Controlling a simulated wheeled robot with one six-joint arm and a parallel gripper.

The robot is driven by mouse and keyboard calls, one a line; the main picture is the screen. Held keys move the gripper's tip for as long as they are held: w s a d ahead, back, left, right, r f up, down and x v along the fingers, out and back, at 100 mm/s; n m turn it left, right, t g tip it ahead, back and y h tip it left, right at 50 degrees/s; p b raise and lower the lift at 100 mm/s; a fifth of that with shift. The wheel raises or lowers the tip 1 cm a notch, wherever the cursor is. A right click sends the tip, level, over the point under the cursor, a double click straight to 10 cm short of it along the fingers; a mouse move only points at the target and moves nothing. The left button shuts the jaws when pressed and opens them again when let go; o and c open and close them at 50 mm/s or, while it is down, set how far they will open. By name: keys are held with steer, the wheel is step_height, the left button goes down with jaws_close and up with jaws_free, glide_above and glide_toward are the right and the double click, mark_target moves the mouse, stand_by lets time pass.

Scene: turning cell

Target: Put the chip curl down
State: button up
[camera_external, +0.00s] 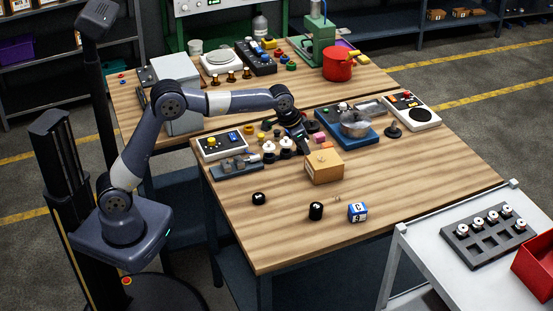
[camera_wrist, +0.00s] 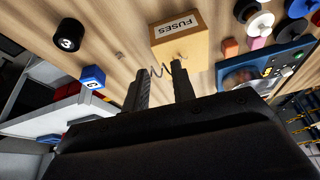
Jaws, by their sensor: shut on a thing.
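My gripper (camera_external: 305,149) is over the table at the left edge of the cardboard box. In the wrist view my gripper (camera_wrist: 161,73) has its two fingers close together, with a thin grey coiled chip curl (camera_wrist: 163,71) held at their tips. The curl shows as a wavy spiral beside the box marked FUSES (camera_wrist: 173,36). I cannot make out the held curl in the external view. The wooden worktable (camera_external: 280,220) lies below; whether the curl touches anything is unclear.
The box (camera_external: 324,168) stands close to my gripper. A black cylinder (camera_external: 316,211), a blue-and-white cube (camera_external: 357,211) and a small metallic bit (camera_external: 337,198) lie nearer the front. Another black piece (camera_external: 259,198) is left. The front of the table is mostly clear.

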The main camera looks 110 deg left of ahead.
steer(key=w+a+r+n+p, duration=0.1)
steer(key=w+a+r+p, duration=0.2)
steer(key=a+r+p, duration=0.35)
steer(key=p, duration=0.2)
glide_above(324, 166)
steer(key=s+a, duration=0.3)
step_height(324, 166, down, 11)
steer(key=shift+s+r, duration=0.1)
steer(key=shift+r, duration=0.05)
steer(key=shift+f, duration=0.25)
steer(key=shift+f+b, duration=0.4)
steer(key=shift+b, duration=0.1)
steer(key=o, duration=1)
steer(key=shift+r, duration=0.1)
